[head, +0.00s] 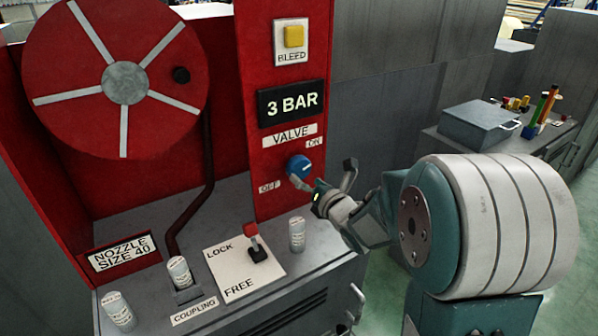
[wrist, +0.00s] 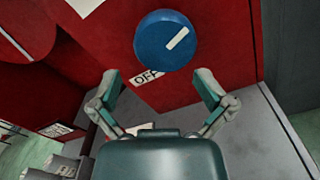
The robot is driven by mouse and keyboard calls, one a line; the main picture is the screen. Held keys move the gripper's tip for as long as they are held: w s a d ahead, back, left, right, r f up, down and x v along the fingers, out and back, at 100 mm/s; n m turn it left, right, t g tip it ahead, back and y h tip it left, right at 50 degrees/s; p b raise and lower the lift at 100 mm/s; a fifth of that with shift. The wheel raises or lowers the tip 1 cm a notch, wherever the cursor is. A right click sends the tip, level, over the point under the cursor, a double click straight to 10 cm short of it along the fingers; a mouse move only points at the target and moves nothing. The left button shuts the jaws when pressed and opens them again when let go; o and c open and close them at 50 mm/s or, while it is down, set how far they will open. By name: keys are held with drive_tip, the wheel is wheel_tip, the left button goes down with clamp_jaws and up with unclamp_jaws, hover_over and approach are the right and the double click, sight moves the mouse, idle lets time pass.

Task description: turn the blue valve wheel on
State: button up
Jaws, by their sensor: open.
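The blue valve wheel (head: 299,166) sits on the red panel, below the VALVE label and between the OFF label (head: 269,187) at its lower left and the ON label (head: 314,142) at its upper right. In the wrist view the wheel (wrist: 160,45) is at top centre. Its white mark points to the upper right, away from the OFF label (wrist: 145,76). The ON label does not show there. My gripper (head: 323,176) is open and empty in front of the wheel. In the wrist view its spread fingertips (wrist: 157,78) stand either side, just below the wheel, apparently apart from it.
A red-handled lever (head: 252,240) and several white canisters stand on the grey top below the panel. A red hose reel (head: 125,84) is at left, and a yellow BLEED button (head: 294,36) is above. A grey box (head: 478,124) stands on the bench at right.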

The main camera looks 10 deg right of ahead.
drive_tip(key=v, duration=0.8)
drive_tip(key=shift+d, duration=0.35)
drive_tip(key=shift+r, duration=0.1)
drive_tip(key=s+a+m+g+h, duration=0.1)
drive_tip(key=s+m+g, duration=0.3)
drive_tip(key=s+m, duration=0.4)
drive_tip(key=s+a+r+m+g+h, duration=0.1)
drive_tip(key=s+m, duration=0.6)
drive_tip(key=m, duration=0.7)
drive_tip(key=s+a+m+g+h, duration=0.2)
drive_tip(key=s+m+g, duration=0.4)
drive_tip(key=m, duration=0.6)
drive_tip(key=s+h, duration=0.1)
drive_tip(key=s, duration=0.1)
drive_tip(key=shift+s+r+g+h, duration=0.3)
drive_tip(key=shift+r, duration=0.05)
